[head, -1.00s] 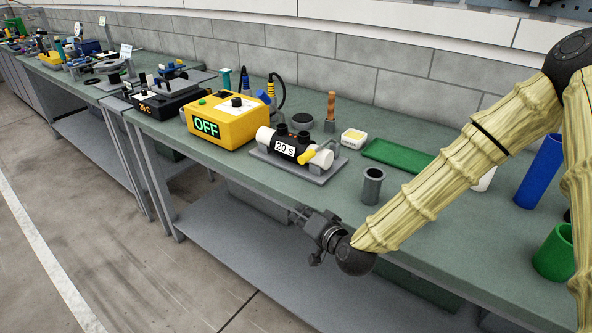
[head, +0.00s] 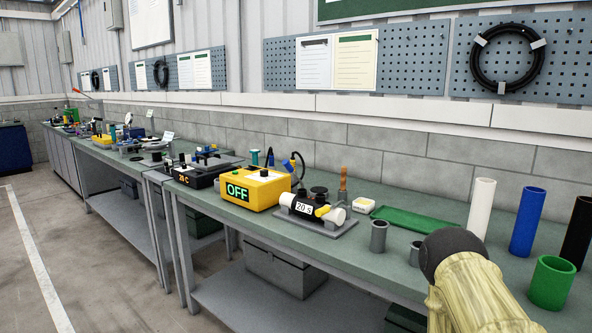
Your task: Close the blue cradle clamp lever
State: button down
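I cannot make out the blue cradle clamp lever for certain. A small blue part (head: 287,165) stands by a black cable behind the yellow box. Another blue piece (head: 206,151) sits on the dark device further left. A fixture (head: 308,208) with white pipe ends, a black middle labelled "20 s" and a yellow part at its right end rests on a grey plate. Whether any clamp there is open or closed is too small to tell. My gripper is out of view; only a pale sleeved arm link and its dark joint show at the lower right.
The yellow box (head: 256,190) reads "OFF". A green tray (head: 412,222) lies flat right of the fixture. Grey cups (head: 378,236) stand near the bench's front edge. White (head: 481,207), blue (head: 527,221) and black tubes and a green cup (head: 551,282) stand at right.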

aim_at(287, 165)
jog(key=z, duration=0.05)
jog(key=k, duration=0.15)
jog(key=u, duration=0.95)
jog(key=i, duration=0.65)
jog(key=z, duration=0.25)
